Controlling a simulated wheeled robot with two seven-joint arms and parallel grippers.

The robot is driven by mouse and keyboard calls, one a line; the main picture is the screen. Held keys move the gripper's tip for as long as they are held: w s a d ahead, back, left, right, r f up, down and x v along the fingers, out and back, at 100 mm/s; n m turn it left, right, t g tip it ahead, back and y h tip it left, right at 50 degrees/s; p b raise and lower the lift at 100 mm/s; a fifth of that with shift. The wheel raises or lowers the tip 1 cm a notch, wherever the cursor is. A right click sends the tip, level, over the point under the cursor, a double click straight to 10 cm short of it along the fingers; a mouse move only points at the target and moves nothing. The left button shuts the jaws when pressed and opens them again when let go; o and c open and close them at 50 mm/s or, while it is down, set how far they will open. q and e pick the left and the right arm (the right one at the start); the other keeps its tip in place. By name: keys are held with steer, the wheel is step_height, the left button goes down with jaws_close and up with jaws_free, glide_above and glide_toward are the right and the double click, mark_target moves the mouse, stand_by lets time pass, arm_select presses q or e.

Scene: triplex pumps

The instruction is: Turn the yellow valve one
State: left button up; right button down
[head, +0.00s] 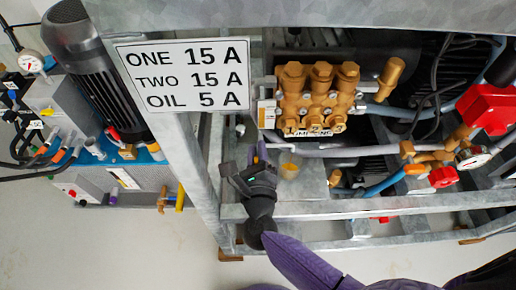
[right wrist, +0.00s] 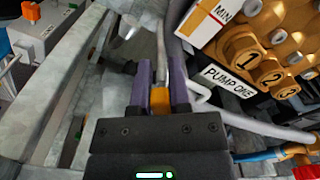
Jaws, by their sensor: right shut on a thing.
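My right gripper (head: 257,154) reaches into the grey metal frame from below, just left of the brass pump in the head view. In the right wrist view its two purple fingers (right wrist: 161,75) are shut on a small orange-yellow piece, the yellow valve (right wrist: 159,99). A grey pipe or rod runs on beyond it between the fingers. In the head view the gripped piece is hidden by the fingers and the gripper body. My left gripper is not in view.
The brass pump (head: 318,95) carries a "PUMP ONE" plate (right wrist: 228,82). A white sign (head: 184,75) hangs on the frame post. A red valve handle (head: 488,108) and hoses are at right; a motor unit (head: 95,70) is at left.

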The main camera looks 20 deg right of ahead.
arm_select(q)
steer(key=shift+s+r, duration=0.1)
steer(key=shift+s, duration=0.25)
arm_select(e)
steer(key=c, duration=0.6)
jaws_free()
arm_select(q)
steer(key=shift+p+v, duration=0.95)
steer(key=shift+p, duration=0.05)
arm_select(e)
steer(key=v, duration=1)
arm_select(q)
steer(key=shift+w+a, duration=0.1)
